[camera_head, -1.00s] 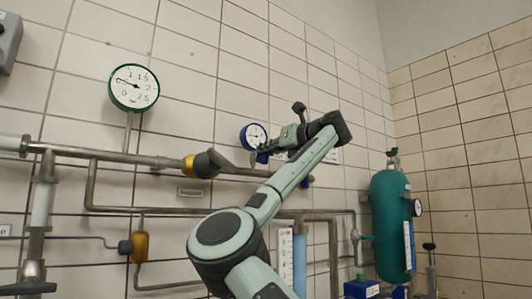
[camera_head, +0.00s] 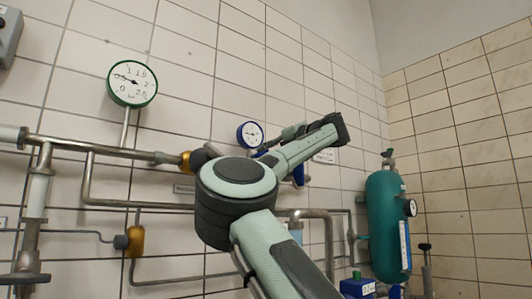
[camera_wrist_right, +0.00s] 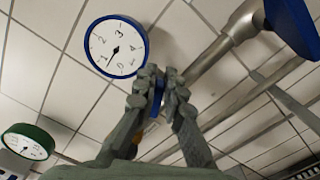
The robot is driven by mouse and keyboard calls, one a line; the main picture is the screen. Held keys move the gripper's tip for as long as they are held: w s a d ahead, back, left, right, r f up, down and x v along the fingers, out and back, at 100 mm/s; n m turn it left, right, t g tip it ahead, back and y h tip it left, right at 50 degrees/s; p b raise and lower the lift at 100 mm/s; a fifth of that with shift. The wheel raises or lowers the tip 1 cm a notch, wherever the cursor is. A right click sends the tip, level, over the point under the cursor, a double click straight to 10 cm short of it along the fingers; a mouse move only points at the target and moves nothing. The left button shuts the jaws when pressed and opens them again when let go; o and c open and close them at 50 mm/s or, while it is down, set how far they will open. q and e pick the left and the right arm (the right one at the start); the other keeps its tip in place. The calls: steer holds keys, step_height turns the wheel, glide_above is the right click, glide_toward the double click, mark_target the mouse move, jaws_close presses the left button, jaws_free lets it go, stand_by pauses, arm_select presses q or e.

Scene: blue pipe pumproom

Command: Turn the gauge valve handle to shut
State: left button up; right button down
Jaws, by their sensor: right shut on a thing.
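The small blue-rimmed gauge (camera_head: 250,134) hangs on the tiled wall, and it also shows in the right wrist view (camera_wrist_right: 117,46). The blue gauge valve handle (camera_wrist_right: 157,94) is just below it, mostly covered by my fingers. My right gripper (camera_wrist_right: 159,88) is shut on this handle, with one finger on each side. In the head view my right arm hides most of the gripper and the handle. How far the handle is turned I cannot tell. My left gripper is not in view.
A green-rimmed gauge (camera_head: 132,83) is on the wall at left. A metal pipe (camera_head: 100,147) runs along the wall behind my arm. A larger blue part (camera_wrist_right: 293,26) is close by at the upper right of the wrist view. A green tank (camera_head: 387,225) stands at right.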

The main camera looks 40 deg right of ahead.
steer(key=m, duration=0.5)
steer(key=shift+d+f+m, duration=0.2)
steer(key=shift+f+m, duration=0.1)
steer(key=shift+f, duration=0.1)
stand_by(0.4)
steer(key=c, duration=1.6)
jaws_free()
steer(key=shift+f, duration=0.1)
steer(key=s, duration=0.4)
steer(key=s+a, duration=0.1)
steer(key=s, duration=0.7)
steer(key=shift+a, duration=0.2)
